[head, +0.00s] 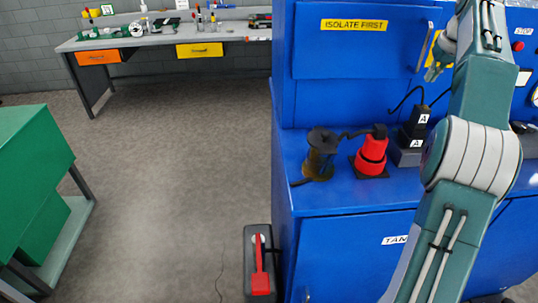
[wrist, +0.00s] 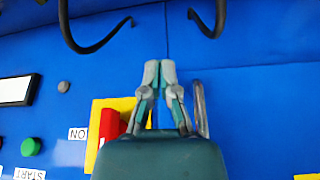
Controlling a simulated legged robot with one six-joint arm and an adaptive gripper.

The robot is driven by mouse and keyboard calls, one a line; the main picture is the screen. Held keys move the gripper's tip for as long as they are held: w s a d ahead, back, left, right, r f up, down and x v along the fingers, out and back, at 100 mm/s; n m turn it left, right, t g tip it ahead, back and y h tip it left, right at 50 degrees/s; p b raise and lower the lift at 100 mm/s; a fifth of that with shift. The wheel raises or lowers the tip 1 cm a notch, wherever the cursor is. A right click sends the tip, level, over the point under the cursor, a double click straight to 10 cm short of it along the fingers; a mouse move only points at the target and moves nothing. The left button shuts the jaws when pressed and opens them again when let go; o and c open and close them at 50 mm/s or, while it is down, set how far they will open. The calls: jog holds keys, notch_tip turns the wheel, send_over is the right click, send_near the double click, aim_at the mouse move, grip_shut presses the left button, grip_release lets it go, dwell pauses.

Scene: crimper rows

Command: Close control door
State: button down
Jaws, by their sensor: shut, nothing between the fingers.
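The control door (head: 345,60) is the blue upper panel with a yellow "ISOLATE FIRST" label, at the upper middle of the head view. A slim upright handle (head: 424,46) is at its right edge. My gripper (head: 432,74) is just right of that handle, partly hidden by my arm. In the wrist view my gripper (wrist: 160,66) is shut and empty, with the grey handle (wrist: 200,108) close beside its right finger. The door surface (wrist: 260,100) lies to the right there. I cannot tell whether the door is flush or slightly ajar.
A yellow plate with a red switch (wrist: 109,125) lies behind my gripper, left of it in the wrist view. Below the door, a ledge holds a red plug (head: 371,153), a dark spool (head: 320,155) and black connectors (head: 410,140) with cables.

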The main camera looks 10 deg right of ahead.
jog(key=shift+d, duration=0.25)
jog(key=s+a+r, duration=0.1)
jog(key=s+r, duration=0.1)
jog(key=s, duration=0.4)
jog(key=s+a+r, duration=0.2)
jog(key=s, duration=0.5)
jog(key=shift+s+a+r, duration=0.2)
jog(key=shift+s+r, duration=0.05)
jog(key=shift+s, duration=0.05)
dwell(0.6)
